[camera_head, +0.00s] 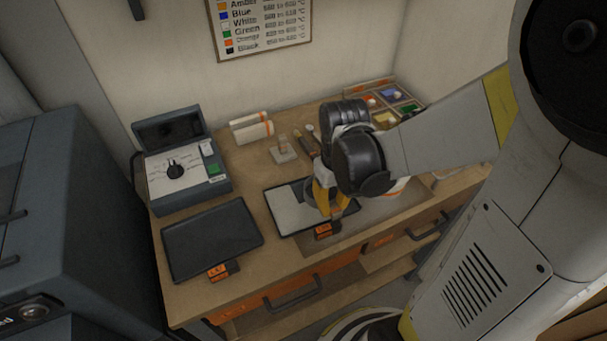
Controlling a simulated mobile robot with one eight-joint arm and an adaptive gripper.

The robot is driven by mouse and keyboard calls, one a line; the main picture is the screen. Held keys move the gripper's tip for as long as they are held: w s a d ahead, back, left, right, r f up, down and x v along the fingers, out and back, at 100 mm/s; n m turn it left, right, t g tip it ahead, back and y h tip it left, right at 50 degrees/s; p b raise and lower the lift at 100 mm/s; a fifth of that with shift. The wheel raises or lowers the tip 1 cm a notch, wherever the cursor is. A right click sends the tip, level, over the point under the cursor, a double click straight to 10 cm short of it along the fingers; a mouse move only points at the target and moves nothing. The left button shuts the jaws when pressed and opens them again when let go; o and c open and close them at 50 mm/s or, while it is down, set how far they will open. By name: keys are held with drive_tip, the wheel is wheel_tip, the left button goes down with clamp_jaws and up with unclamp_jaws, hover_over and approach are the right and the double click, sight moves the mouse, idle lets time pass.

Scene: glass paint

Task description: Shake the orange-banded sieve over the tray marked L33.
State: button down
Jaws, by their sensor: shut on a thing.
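My gripper (332,210) points down over a dark-rimmed tray (270,206) with a pale sheet inside, near the middle of the bench. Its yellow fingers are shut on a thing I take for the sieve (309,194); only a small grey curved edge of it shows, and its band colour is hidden. The held thing appears just above the tray's right part. This tray has an orange tag (324,230) at its front, too small to read. A second dark, empty tray (210,240) lies to the left, with another unreadable orange tag (219,271).
A grey control box (186,172) with a dial stands at the back left. White-and-orange blocks (251,129), a small stand (283,151) and a compartment box of colours (390,101) line the back. Drawer handles (293,297) project from the bench front.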

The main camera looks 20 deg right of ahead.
drive_tip(key=d, duration=0.7)
drive_tip(key=shift+s+d, duration=0.15)
drive_tip(key=shift+d, duration=0.15)
drive_tip(key=a, duration=1.1)
drive_tip(key=a+p, duration=0.1)
drive_tip(key=a, duration=0.5)
drive_tip(key=shift+w, duration=0.3)
drive_tip(key=w+d, duration=0.2)
drive_tip(key=d, duration=0.3)
drive_tip(key=w+d, duration=0.2)
drive_tip(key=d, duration=0.4)
drive_tip(key=w+d, duration=0.3)
drive_tip(key=d, duration=0.2)
drive_tip(key=shift+d, duration=0.35)
drive_tip(key=a, duration=1.6)
drive_tip(key=shift+w+a+b, duration=0.2)
drive_tip(key=shift+a+b, duration=0.15)
drive_tip(key=shift+a, duration=0.05)
drive_tip(key=d, duration=0.4)
drive_tip(key=shift+s+d+b, duration=0.15)
drive_tip(key=shift+d+b, duration=0.1)
drive_tip(key=shift+d, duration=3.05)
drive_tip(key=shift+s+d+b, duration=0.1)
drive_tip(key=shift+d+b, duration=0.1)
drive_tip(key=shift+d, duration=3.05)
drive_tip(key=shift+r+p, duration=1.9)
drive_tip(key=shift+r, duration=0.6)
